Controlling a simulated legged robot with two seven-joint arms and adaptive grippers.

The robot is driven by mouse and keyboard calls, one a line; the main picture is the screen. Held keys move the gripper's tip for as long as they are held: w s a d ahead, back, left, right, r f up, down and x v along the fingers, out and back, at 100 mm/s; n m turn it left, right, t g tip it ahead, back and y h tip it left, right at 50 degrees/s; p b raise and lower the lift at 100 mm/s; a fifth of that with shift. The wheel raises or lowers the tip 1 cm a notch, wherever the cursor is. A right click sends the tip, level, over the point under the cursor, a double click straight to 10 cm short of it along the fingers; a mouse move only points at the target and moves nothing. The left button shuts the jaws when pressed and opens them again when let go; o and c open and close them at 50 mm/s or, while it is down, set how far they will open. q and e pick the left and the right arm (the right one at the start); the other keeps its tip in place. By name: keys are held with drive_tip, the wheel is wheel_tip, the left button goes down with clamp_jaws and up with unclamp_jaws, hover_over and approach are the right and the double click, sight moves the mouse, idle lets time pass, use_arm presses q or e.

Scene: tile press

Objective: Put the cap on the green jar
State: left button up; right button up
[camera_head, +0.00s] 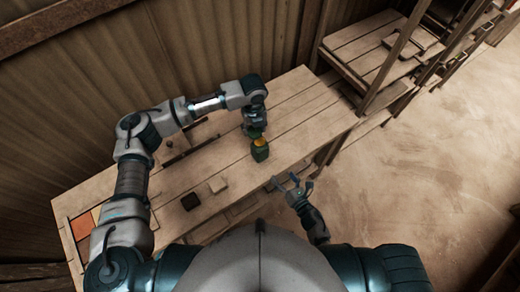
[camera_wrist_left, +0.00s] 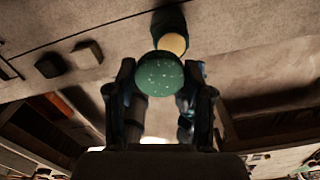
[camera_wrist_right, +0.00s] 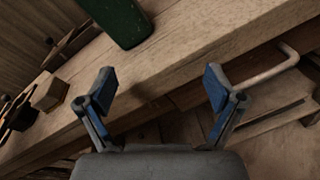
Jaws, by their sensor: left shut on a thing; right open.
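The green jar (camera_head: 260,153) stands on the wooden table near its front edge, with a yellow-orange top (camera_head: 260,143). My left gripper (camera_head: 255,130) is just above and behind it in the head view. In the left wrist view the left gripper (camera_wrist_left: 158,88) is shut on a round, speckled green cap (camera_wrist_left: 160,76). The jar's pale yellow top (camera_wrist_left: 173,44) shows past the cap, offset from it, so the cap is not on the jar. My right gripper (camera_head: 284,181) is open and empty off the table's front edge; the jar's lower part (camera_wrist_right: 118,20) shows beyond its fingers (camera_wrist_right: 160,82).
A dark block (camera_head: 190,201) and a light block (camera_head: 218,185) lie on the table (camera_head: 300,105) left of the jar. An orange tile (camera_head: 82,226) is at the far left. Shelves (camera_head: 370,48) stand at the right. The table right of the jar is clear.

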sight(264, 151)
use_arm(q)
drive_tip(key=m, duration=0.2)
drive_tip(key=d+m, duration=0.2)
drive_tip(key=m, duration=0.1)
drive_tip(key=shift+w+r+m, duration=0.15)
drive_tip(key=shift+m, duration=0.15)
use_arm(e)
wheel_tip(264, 151, up, 9)
drive_tip(key=a+n+y, duration=0.2)
drive_tip(key=n, duration=0.4)
drive_tip(key=shift+w+a+n+t, duration=0.15)
drive_tip(key=shift+a+n+t, duration=0.15)
drive_tip(key=shift+a+n, duration=0.1)
drive_tip(key=shift+w+f, duration=0.1)
drive_tip(key=shift+f, duration=0.05)
drive_tip(key=x, duration=1.2)
drive_tip(key=shift+a, duration=0.1)
drive_tip(key=shift+s, duration=0.2)
clamp_jaws()
use_arm(q)
drive_tip(key=shift+f, duration=2.4)
drive_tip(key=shift+f, duration=0.1)
drive_tip(key=shift+f, duration=0.8)
